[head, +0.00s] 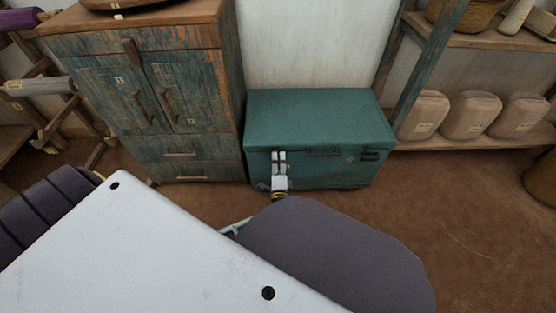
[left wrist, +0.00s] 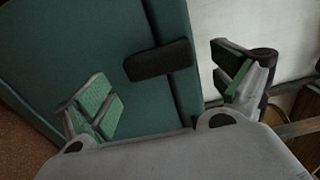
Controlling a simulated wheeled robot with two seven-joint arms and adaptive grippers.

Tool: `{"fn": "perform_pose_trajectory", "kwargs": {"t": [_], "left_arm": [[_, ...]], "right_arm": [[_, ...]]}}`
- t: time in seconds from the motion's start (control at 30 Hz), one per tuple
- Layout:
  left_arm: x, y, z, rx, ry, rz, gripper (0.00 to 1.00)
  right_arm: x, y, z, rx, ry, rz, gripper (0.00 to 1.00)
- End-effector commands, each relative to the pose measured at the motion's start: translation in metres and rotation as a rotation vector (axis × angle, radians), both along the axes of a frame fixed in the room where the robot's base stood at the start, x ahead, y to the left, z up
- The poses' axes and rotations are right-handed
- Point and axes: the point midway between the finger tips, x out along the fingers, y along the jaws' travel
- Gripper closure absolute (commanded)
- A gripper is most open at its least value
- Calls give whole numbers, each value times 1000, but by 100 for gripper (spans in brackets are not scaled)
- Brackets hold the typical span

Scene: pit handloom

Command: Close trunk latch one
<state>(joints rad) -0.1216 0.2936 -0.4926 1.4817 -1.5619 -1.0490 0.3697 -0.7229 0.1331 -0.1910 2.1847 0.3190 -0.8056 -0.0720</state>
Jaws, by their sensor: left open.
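The green trunk (head: 318,120) stands on the floor with its lid down. A dark latch (head: 370,155) sits at the right of its front, and a dark handle-like fitting (head: 323,152) is near the middle. My left gripper (head: 279,158) is in front of the left part of the trunk's front and hides what is behind it. In the left wrist view, a black latch (left wrist: 158,61) crosses the lid seam of the trunk (left wrist: 85,45). My open left gripper (left wrist: 165,85) has a finger to either side of it, apart from it. My right gripper is not in view.
A worn blue-green wooden cabinet (head: 150,100) stands close to the trunk's left side. A shelf (head: 480,143) with several wrapped bundles (head: 470,115) is at the right. Brown floor (head: 480,220) lies clear in front of the trunk's right side.

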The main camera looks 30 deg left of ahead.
Motion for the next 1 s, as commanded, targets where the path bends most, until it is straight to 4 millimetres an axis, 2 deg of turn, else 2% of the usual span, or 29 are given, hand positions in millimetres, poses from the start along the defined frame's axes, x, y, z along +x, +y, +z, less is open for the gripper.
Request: {"fn": "perform_pose_trajectory", "kwargs": {"t": [0.2, 0.4, 1.0], "left_arm": [[-23, -13, -1, -1, 2, 0, 4], [-34, -20, 0, -1, 1, 1, 4], [-35, -21, 0, -1, 1, 1, 4]], "right_arm": [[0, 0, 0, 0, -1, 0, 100], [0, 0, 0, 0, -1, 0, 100], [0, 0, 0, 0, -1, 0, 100]]}}
